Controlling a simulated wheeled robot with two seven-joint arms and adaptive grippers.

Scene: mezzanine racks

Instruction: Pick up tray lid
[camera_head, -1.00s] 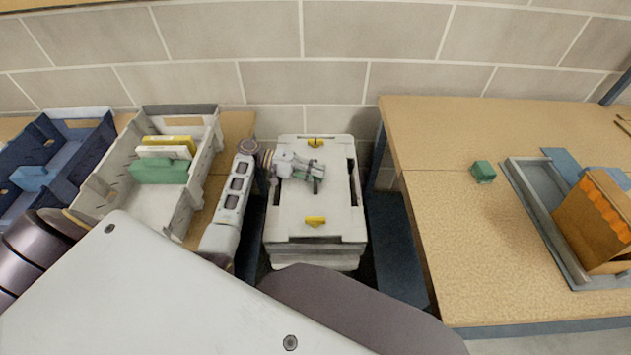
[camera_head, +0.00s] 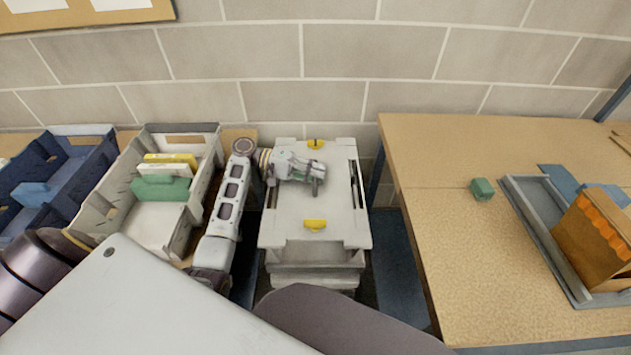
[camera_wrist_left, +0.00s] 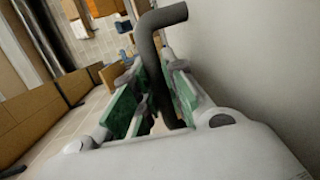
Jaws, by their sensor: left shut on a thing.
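The tray lid (camera_head: 280,222) is a pale grey-white panel with a yellow latch at its far and near edges. In the head view it is slightly above the grey tray stack (camera_head: 315,280), with the stack's front showing below. My left gripper (camera_head: 318,180) reaches in from the left over the middle of the lid. In the left wrist view, its green-padded fingers (camera_wrist_left: 155,105) are shut around a dark bent handle (camera_wrist_left: 152,50). In the head view the gripper mostly hides that handle. My right gripper is not in view.
A grey bin (camera_head: 93,215) with cards and a blue bin (camera_head: 75,180) stand to the left. The right table (camera_head: 440,240) holds a small green block (camera_head: 482,189) and a grey tray (camera_head: 540,235) with an orange-brown box (camera_head: 590,235). A brick wall stands behind.

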